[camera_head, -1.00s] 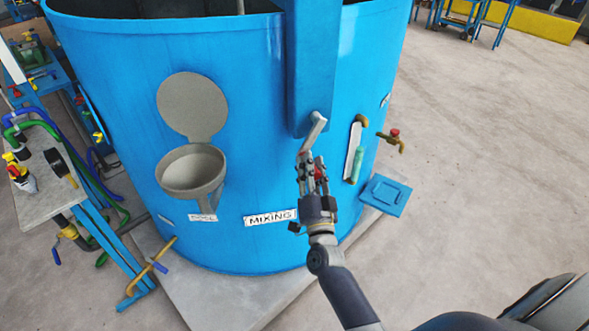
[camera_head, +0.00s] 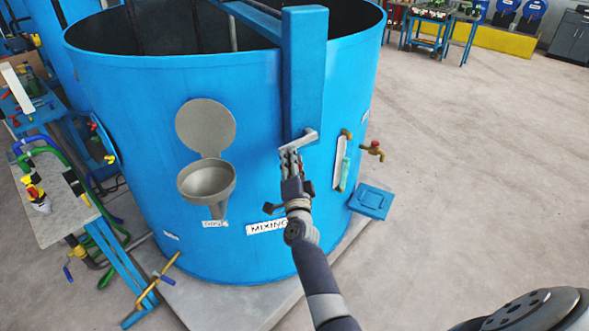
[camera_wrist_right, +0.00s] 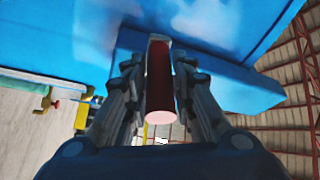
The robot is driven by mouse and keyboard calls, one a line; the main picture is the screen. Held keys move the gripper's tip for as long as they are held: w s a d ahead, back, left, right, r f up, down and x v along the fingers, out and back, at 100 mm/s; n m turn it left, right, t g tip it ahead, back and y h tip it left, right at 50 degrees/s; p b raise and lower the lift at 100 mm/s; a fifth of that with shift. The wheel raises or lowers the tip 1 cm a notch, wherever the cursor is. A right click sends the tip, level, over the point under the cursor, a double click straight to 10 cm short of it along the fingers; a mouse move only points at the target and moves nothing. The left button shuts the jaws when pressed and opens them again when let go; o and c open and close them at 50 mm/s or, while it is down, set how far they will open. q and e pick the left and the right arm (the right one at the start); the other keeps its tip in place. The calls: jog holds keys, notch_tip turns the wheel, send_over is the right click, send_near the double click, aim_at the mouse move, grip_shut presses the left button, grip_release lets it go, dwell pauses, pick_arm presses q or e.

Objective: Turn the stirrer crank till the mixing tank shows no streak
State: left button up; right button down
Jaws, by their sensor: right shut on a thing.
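The blue mixing tank (camera_head: 150,110) stands in the middle of the head view, with a "MIXING" label (camera_head: 265,227) low on its wall. The grey stirrer crank (camera_head: 301,140) sits at the foot of a blue upright column on the tank's front. My right gripper (camera_head: 291,160) is at the crank's left end. In the right wrist view the crank's dark red handle (camera_wrist_right: 160,85) lies between the fingers of the right gripper (camera_wrist_right: 158,92), which is shut on it. A sight glass (camera_head: 341,163) with green in its lower part is right of the crank; I cannot make out a streak. My left gripper is out of view.
A grey funnel (camera_head: 207,184) with a raised round lid is on the tank wall, left of the crank. A brass tap with a red knob (camera_head: 374,149) sticks out at right, above a blue floor plate (camera_head: 371,201). The floor at right is clear.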

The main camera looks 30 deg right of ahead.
jog(key=shift+r, duration=0.8)
jog(key=shift+r+p, duration=0.45)
jog(key=shift+p, duration=0.05)
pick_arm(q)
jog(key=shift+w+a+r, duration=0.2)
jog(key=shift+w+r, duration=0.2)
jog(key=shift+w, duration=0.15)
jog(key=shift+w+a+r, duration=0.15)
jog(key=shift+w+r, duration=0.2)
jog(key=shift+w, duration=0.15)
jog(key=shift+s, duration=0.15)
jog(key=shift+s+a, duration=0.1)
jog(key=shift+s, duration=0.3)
pick_arm(e)
jog(key=c, duration=1.3)
grip_release()
jog(key=shift+c, duration=0.2)
jog(key=shift+f, duration=0.1)
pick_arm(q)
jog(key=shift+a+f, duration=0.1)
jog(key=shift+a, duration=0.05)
pick_arm(e)
jog(key=shift+f, duration=0.15)
